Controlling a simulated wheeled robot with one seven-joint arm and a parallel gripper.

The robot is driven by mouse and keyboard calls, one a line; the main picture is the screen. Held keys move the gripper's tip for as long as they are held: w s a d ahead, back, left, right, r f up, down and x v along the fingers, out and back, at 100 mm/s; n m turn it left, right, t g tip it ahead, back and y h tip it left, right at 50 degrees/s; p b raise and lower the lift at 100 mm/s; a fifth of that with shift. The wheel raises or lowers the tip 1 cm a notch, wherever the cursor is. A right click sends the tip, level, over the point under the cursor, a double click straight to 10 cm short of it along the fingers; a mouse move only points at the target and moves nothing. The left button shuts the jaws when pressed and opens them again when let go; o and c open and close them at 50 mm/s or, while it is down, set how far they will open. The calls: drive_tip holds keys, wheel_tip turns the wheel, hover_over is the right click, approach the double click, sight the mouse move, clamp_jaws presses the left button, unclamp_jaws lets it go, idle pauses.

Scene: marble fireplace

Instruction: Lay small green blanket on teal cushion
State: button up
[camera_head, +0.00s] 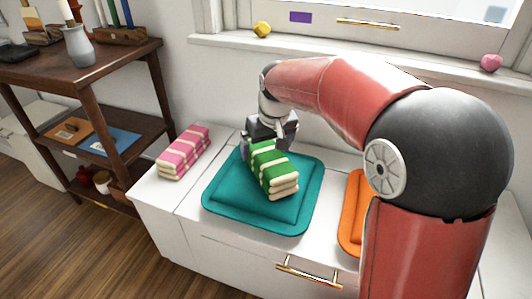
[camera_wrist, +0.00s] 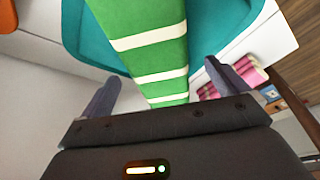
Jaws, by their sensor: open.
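The small green blanket (camera_head: 273,168), folded with cream stripes, lies on the teal cushion (camera_head: 235,205) in the head view. It rests on the cushion's middle and back part, set at a slant. In the wrist view the blanket (camera_wrist: 150,42) runs from the top edge down between the fingers, and the cushion (camera_wrist: 215,30) spreads below it on both sides. My gripper (camera_wrist: 155,90) is open, with one finger on each side of the blanket's back end and gaps showing between. In the head view my gripper (camera_head: 272,130) is at the cushion's back edge, its fingertips partly hidden.
A pink striped folded blanket (camera_head: 184,152) lies left of the cushion on the white cabinet top. An orange cushion (camera_head: 352,215) is at the right, partly hidden by my arm. A dark wooden shelf (camera_head: 100,110) stands at the left. The windowsill (camera_head: 330,52) runs behind.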

drive_tip(key=v, duration=0.7)
drive_tip(key=shift+s+r+p, duration=0.1)
drive_tip(key=shift+r+p, duration=0.2)
drive_tip(key=shift+s+d+r, duration=0.1)
drive_tip(key=shift+s+d, duration=0.05)
drive_tip(key=shift+d, duration=0.1)
drive_tip(key=s+d+f+m+t, duration=0.1)
drive_tip(key=s+d, duration=0.3)
drive_tip(key=s, duration=0.4)
drive_tip(key=s+d+f+m+t, duration=0.1)
drive_tip(key=s+d+f+m, duration=0.1)
drive_tip(key=s+d, duration=0.3)
drive_tip(key=s+d+f+m+h, duration=0.1)
drive_tip(key=s+d, duration=0.4)
drive_tip(key=s, duration=0.6)
drive_tip(key=shift+f+m+t, duration=0.25)
drive_tip(key=shift+m+t, duration=0.15)
drive_tip(key=shift+m, duration=0.1)
drive_tip(key=shift+d, duration=0.1)
